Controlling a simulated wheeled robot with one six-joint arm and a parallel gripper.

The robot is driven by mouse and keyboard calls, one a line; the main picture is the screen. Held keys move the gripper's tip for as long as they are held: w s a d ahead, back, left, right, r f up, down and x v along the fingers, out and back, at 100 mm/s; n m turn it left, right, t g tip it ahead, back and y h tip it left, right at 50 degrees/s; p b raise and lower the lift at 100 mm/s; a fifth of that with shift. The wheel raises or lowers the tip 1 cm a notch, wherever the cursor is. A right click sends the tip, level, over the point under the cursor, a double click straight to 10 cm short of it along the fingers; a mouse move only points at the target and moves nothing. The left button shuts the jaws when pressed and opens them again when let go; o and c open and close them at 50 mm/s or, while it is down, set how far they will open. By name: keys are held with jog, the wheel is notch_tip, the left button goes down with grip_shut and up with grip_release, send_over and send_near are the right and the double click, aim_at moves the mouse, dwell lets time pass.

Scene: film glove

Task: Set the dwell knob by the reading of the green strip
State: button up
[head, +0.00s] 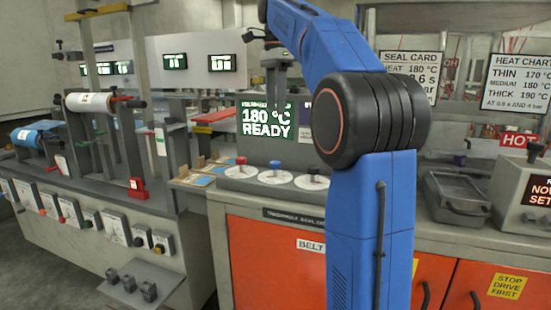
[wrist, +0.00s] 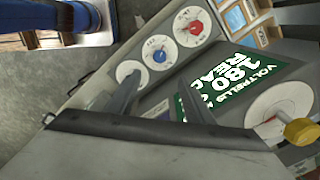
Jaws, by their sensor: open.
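A green-lit screen (head: 266,120) reads 180 °C READY in the head view; it also shows turned in the wrist view (wrist: 240,85). I cannot make out a separate green strip. On the grey ledge below it are white dials with a red knob (head: 241,160), a blue knob (head: 275,164) and a dark knob (head: 313,170). Their labels are too small to tell which is dwell. In the wrist view, the red knob (wrist: 195,27) and blue knob (wrist: 159,56) are clear; a third dial (wrist: 128,70) is partly behind a finger. My gripper (wrist: 160,95) is open and empty, apart from the knobs.
A yellow knob (wrist: 301,132) on another white dial is at the wrist view's right edge. A seal card (head: 409,72) giving heat 180 °C is partly behind my arm. A heat chart (head: 519,82) hangs at right. A grey tray (head: 458,192) lies on the bench.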

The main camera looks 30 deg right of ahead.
aim_at(275, 162)
notch_tip(275, 162, down, 17)
dwell(0.6)
jog(key=shift+c, duration=0.6)
jog(key=c, duration=0.9)
